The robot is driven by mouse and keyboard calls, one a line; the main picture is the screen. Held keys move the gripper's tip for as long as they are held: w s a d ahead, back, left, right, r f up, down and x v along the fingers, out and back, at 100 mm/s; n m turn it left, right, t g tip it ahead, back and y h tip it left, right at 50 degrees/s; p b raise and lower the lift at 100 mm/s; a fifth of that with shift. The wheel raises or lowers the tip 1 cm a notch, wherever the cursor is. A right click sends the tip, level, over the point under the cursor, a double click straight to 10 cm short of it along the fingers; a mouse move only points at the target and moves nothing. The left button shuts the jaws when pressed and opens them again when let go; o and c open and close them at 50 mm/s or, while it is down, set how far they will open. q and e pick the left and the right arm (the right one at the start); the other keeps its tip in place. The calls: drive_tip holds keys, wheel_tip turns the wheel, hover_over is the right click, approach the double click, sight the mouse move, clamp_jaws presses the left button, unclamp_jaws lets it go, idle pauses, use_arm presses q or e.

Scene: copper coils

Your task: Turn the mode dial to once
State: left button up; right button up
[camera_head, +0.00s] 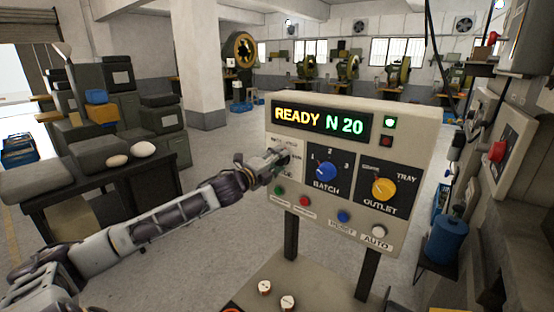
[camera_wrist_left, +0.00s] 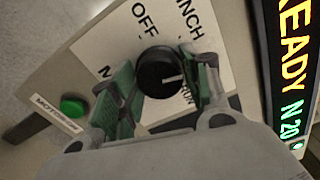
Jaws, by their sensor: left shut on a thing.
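The mode dial (camera_wrist_left: 158,72) is a round black knob with a white pointer line, on a pale plate with the printed words OFF, INCH (partly cut off) and RUN. In the left wrist view the pointer line lies toward the right, on the side of RUN. My left gripper (camera_wrist_left: 160,88) has its green-padded fingers on either side of the knob, shut on it. In the head view the left gripper (camera_head: 277,159) is against the left part of the control panel (camera_head: 418,130) and hides the dial. The display (camera_head: 320,120) reads READY N 20. My right gripper is not in view.
The panel also bears a blue batch dial (camera_head: 326,172), a yellow outlet dial (camera_head: 384,188) and several push buttons, with a green button (camera_wrist_left: 72,107) close to the left gripper. The floor between is clear.

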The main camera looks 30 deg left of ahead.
use_arm(q)
drive_tip(key=shift+f+m+p, duration=0.1)
drive_tip(key=shift+m+p, duration=0.3)
drive_tip(key=shift+m, duration=1.3)
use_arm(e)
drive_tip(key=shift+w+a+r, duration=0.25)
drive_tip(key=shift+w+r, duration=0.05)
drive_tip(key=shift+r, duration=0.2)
use_arm(q)
drive_tip(key=o, duration=1.1)
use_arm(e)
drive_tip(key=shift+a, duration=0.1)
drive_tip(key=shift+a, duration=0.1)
